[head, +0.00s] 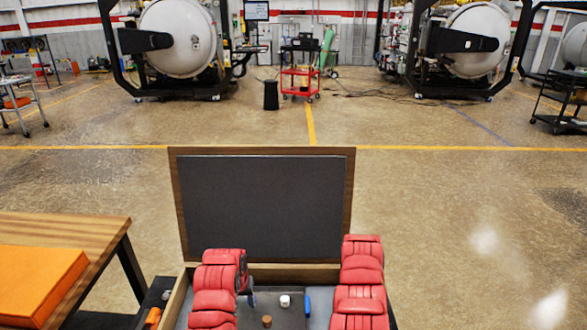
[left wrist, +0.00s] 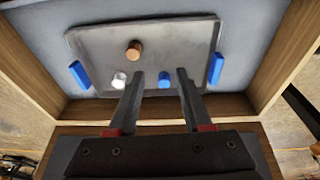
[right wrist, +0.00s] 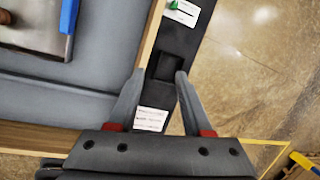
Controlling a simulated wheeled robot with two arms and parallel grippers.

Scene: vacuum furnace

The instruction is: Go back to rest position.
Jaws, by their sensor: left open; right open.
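My left gripper (left wrist: 160,75) is open in the left wrist view, above a grey metal tray (left wrist: 185,40) with blue handles. A small blue cylinder (left wrist: 165,80) shows between its fingertips. I cannot tell whether the cylinder is at their height or below. A white cylinder (left wrist: 119,80) and a copper cylinder (left wrist: 134,50) stand on the tray. My right gripper (right wrist: 160,74) is open and empty in the right wrist view, over a black strip beside the box. In the head view my red-covered arms hide much of the box, and the right gripper is hidden.
The wooden box has its dark-lined lid (head: 266,207) standing open. A wooden table (head: 68,228) with an orange case (head: 38,282) stands at left. Furnaces (head: 178,37) and a red cart (head: 300,83) are far back.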

